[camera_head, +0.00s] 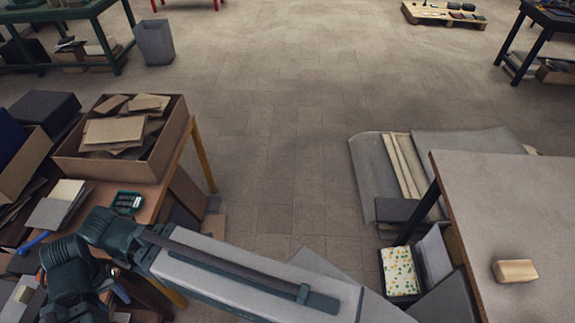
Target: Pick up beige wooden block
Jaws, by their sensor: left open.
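The beige wooden block (515,271) lies flat on the grey-topped table (500,200) at the right, near the right edge of the picture. Nothing touches it. My left arm (240,275) crosses the bottom of the view, and its dark jointed end is at the lower left. My left gripper (72,308) is at the bottom left edge, open, far from the block; its fingertips are not clearly seen. My right gripper is not in view.
A cardboard box (70,168) of brown pieces stands on a cluttered wooden table at the left. Grey sheets and boards (372,170) lie on the floor beside the right table. A patterned box (399,272) stands below its left edge. The middle floor is clear.

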